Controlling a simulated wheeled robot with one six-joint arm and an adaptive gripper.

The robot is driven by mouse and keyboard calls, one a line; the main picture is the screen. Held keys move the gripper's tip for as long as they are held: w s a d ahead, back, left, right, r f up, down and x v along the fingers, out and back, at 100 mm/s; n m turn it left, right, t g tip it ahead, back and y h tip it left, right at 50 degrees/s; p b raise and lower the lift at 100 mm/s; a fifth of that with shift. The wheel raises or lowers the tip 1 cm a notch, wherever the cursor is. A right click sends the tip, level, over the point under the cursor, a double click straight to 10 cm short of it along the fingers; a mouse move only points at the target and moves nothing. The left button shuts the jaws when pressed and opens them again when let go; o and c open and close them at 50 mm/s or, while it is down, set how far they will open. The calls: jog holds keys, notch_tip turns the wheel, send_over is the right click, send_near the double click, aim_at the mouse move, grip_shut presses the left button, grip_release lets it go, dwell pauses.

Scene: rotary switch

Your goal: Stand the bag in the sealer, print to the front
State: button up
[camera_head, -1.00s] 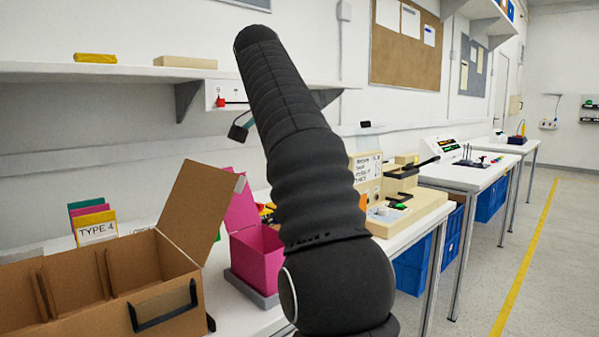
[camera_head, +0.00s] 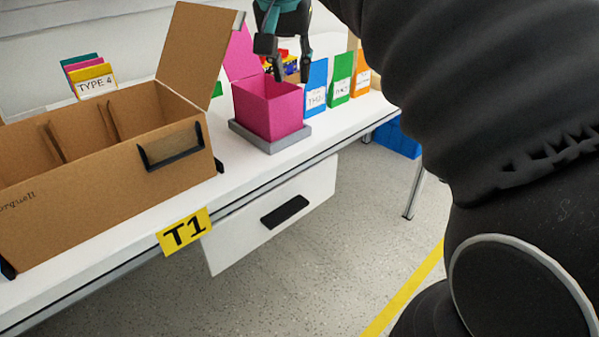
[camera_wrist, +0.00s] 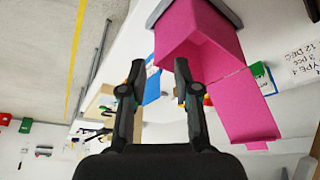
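My gripper (camera_head: 291,70) hangs in the head view just above and behind the pink open box. In the wrist view its two fingers (camera_wrist: 160,68) are spread apart with nothing held between them. Blue (camera_head: 316,88), green (camera_head: 340,78) and orange (camera_head: 362,75) upright packets with white labels stand in a row right of the pink box; I cannot tell which, if any, is the bag. A blue packet shows beyond the fingers in the wrist view (camera_wrist: 152,88). I cannot make out the sealer for certain in either current view.
The pink box (camera_head: 268,108) stands on a grey base (camera_head: 275,142) with its lid up. A large cardboard box (camera_head: 100,205) with dividers and a raised flap fills the left of the white table (camera_head: 240,185). TYPE 4 cards (camera_head: 96,82) stand behind it. The table front is clear near the drawer (camera_head: 280,215).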

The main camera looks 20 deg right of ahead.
jog(key=s+a+f+n+y, duration=0.1)
jog(key=s+a+f+n, duration=0.1)
jog(key=s+f, duration=0.3)
jog(key=s+a+f+n+t, duration=0.1)
jog(key=s+a+f+n, duration=0.1)
jog(key=s+f, duration=0.4)
notch_tip(320, 180, down, 4)
jog(key=shift+a+r+n+y, duration=0.2)
jog(key=shift+r+n+y, duration=0.1)
jog(key=shift+y, duration=0.1)
jog(key=shift+o, duration=0.2)
jog(key=s+f+n, duration=0.1)
jog(key=s+f, duration=0.4)
jog(key=f, duration=0.4)
jog(key=shift+s+a+n+t+y, duration=0.15)
jog(key=shift+a+n+t+y, duration=0.25)
jog(key=shift+s+f, duration=0.15)
jog(key=shift+f, duration=0.2)
